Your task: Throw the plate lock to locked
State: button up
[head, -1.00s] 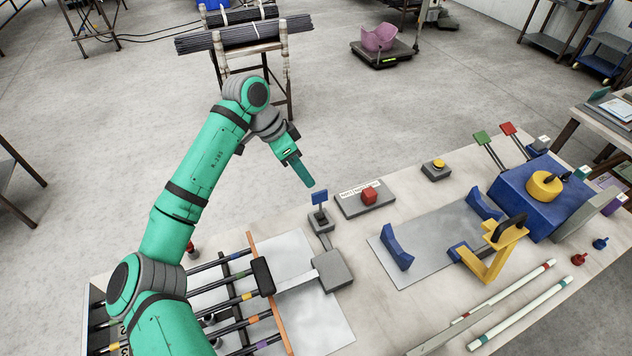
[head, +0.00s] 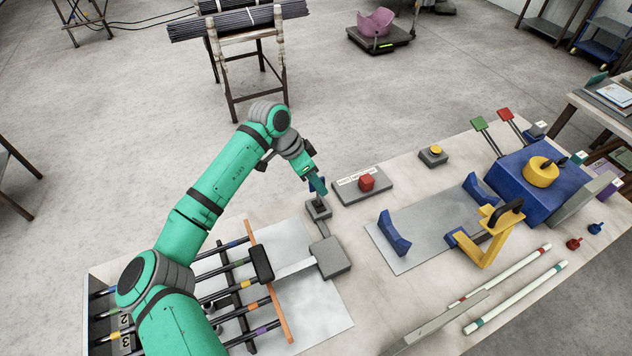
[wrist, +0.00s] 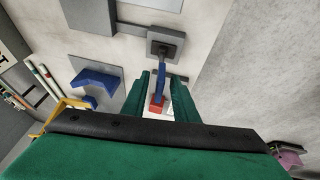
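The plate lock is a small lever with a blue paddle on a square grey base (head: 318,208), at the table's far edge beside the plate with the rods. In the wrist view the blue paddle (wrist: 161,82) stands between the two green fingers of my gripper (wrist: 163,75), with a narrow gap on each side. In the head view my gripper (head: 318,187) is at the lever and hides most of the paddle. My gripper is open around the paddle. I cannot tell the lock's position from any label.
A red button on a grey box (head: 366,183) stands just right of the lock. A grey block (head: 332,258) lies in front of it, joined by a bar. A blue cradle (head: 394,233) is further right. The floor behind the table is clear near the arm.

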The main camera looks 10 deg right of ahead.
jog(key=shift+c, duration=0.4)
jog(key=shift+d, duration=0.1)
grip_shut()
jog(key=shift+a, duration=0.25)
dwell(0.7)
